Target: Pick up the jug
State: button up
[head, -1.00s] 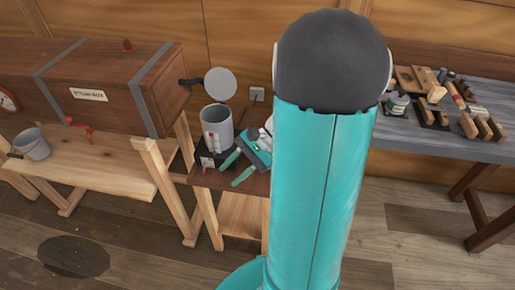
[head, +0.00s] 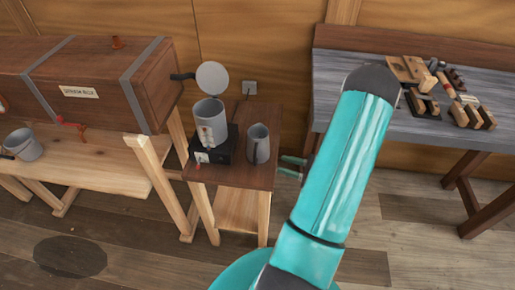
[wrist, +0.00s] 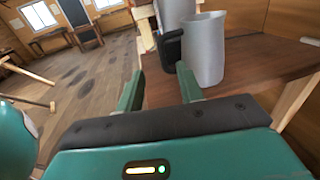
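The jug (head: 258,143) is a grey metal vessel standing upright on the small wooden side table (head: 262,178), right of a black hot plate. In the wrist view the jug (wrist: 204,52) stands just beyond my fingers, with a black handle (wrist: 171,50) on its left side. My gripper (wrist: 160,90) is open and empty, its two green fingers apart and pointing toward the jug and handle. In the head view my gripper (head: 292,167) is at the right edge of the side table, partly hidden by my arm.
A grey pot (head: 211,123) stands on the black hot plate (head: 216,150), left of the jug, with a round lid (head: 212,78) raised behind it. A wooden steam box (head: 85,85) is at the left, with a bucket (head: 24,145) below. A workbench (head: 440,125) with tools is at right.

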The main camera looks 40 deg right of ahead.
jog(key=x, duration=0.8)
jog(key=shift+w, duration=0.2)
jog(key=shift+f+x, duration=0.15)
jog(key=shift+x, duration=1.2)
jog(key=shift+f+x, duration=0.2)
jog(key=shift+x, duration=1.1)
grip_shut()
